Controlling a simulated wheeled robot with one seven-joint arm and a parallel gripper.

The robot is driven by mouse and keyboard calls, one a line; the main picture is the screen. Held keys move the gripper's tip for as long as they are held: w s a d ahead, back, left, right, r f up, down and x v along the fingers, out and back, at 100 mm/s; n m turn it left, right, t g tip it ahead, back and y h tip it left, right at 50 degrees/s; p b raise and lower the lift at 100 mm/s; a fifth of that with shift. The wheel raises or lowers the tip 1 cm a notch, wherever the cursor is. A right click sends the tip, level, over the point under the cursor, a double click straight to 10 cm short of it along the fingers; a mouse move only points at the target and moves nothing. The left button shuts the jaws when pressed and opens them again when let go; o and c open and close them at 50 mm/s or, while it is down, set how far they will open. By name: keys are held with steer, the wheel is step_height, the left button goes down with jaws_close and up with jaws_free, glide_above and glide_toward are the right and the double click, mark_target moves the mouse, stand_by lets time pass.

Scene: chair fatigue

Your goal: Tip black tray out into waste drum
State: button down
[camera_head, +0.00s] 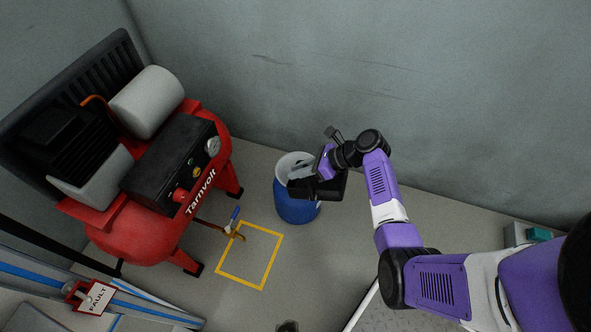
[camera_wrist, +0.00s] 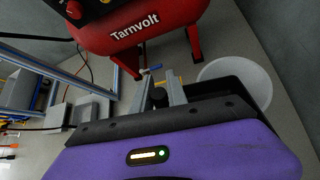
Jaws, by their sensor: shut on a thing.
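The waste drum (camera_head: 297,211) is blue with a pale open mouth and stands upright on the floor near the back wall. Its pale mouth (camera_wrist: 245,78) also shows at the right of the wrist view. My gripper (camera_head: 301,173) is over the drum's mouth, shut on the black tray (camera_head: 325,189). The tray is over the right part of the drum's mouth and hides part of the rim. In the wrist view the tray (camera_wrist: 230,92) shows behind my gripper, partly hidden by it. I cannot tell how far the tray is tilted or what it holds.
A red Tarnvolt compressor (camera_head: 135,228) stands left of the drum. A yellow floor square (camera_head: 250,256) lies in front of the drum, with a blue-handled valve (camera_head: 233,222) at its corner. A FAULT tag (camera_head: 95,297) hangs at lower left.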

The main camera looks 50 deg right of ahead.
mark_target(309, 186)
steer(key=s+t+b, duration=0.1)
steer(key=b, duration=0.2)
steer(key=s+f+n+t+b, duration=0.1)
steer(key=s+b, duration=0.1)
steer(key=b, duration=0.1)
steer(key=s+a+f+t+b, duration=0.1)
steer(key=s+b, duration=0.1)
steer(key=b, duration=0.1)
steer(key=shift+f+b, duration=0.2)
steer(key=shift+b, duration=0.1)
steer(key=shift+s+a+r+p, duration=0.2)
steer(key=shift+s+r+p, duration=0.15)
steer(key=shift+s+p, duration=0.35)
steer(key=shift+s+a+r+p, duration=0.15)
steer(key=shift+s+r+p, duration=0.2)
steer(key=shift+s+p, duration=0.4)
steer(key=shift+s+a+r+p, duration=0.2)
steer(key=shift+s+r+p, duration=0.15)
steer(key=shift+s+p, duration=0.35)
steer(key=shift+w, duration=0.15)
steer(key=shift+t, duration=0.3)
